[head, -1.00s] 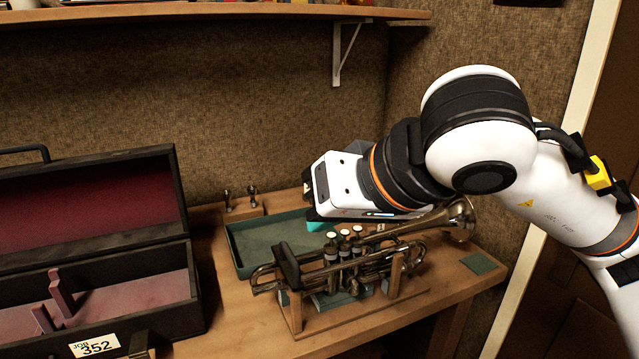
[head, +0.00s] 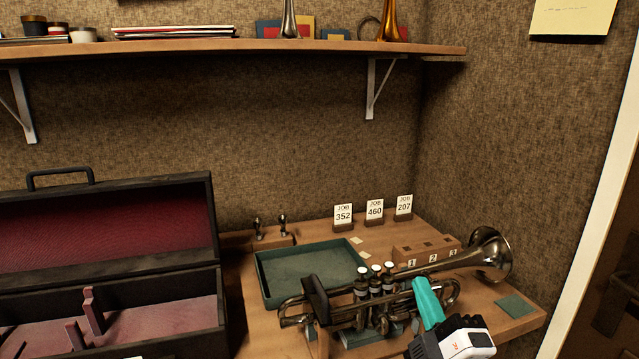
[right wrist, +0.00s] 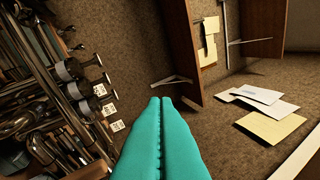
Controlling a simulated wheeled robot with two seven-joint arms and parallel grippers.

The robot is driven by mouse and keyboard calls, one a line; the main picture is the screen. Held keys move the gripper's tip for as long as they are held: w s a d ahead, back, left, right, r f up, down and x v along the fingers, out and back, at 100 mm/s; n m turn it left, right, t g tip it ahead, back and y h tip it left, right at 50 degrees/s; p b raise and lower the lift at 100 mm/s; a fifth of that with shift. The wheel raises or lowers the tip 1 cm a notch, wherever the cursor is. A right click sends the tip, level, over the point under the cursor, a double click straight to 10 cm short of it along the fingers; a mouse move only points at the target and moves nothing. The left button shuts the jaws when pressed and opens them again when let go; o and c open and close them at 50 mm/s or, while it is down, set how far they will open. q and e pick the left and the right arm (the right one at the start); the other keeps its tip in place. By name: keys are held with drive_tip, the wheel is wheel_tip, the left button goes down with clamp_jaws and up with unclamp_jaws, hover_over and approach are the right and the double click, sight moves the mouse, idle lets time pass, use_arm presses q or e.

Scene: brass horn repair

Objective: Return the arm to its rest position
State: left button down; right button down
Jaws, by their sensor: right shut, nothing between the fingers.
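My right gripper (head: 428,298) has teal fingers and is at the lower right in the head view, in front of the trumpet's right part. Its fingers are closed together and empty; they also show side by side in the right wrist view (right wrist: 162,125). My left gripper is not in view.
An open case (head: 112,187) with red lining stands at left. A green tray (head: 262,283), job cards (head: 375,210) and a numbered wooden block (head: 402,256) are behind the trumpet. A green pad (head: 517,307) lies at right. A shelf (head: 240,52) runs above.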

drive_tip(key=s+d+f+m+g+h, duration=0.1)
drive_tip(key=d+f+m+g, duration=0.15)
drive_tip(key=f, duration=0.45)
drive_tip(key=s+d+f+m+g+h, duration=0.1)
drive_tip(key=f+m+g+h, duration=0.2)
drive_tip(key=f, duration=0.4)
drive_tip(key=s+d+f+m+g+y, duration=0.2)
drive_tip(key=s+f+m+g, duration=0.6)
drive_tip(key=s+f+g, duration=0.9)
drive_tip(key=s+f+t+p, duration=0.1)
drive_tip(key=s+f, duration=0.1)
drive_tip(key=f, duration=1.1)
drive_tip(key=s+f+t+p, duration=0.1)
drive_tip(key=s+f+t, duration=0.15)
drive_tip(key=f, duration=0.95)
drive_tip(key=s+d+f+g+p, duration=0.1)
drive_tip(key=s+d+f+p, duration=0.1)
drive_tip(key=s+f, duration=1.4)
drive_tip(key=shift+s+d+g+h, duration=0.3)
drive_tip(key=shift+s+d+g, duration=0.1)
drive_tip(key=shift+s+d, duration=0.15)
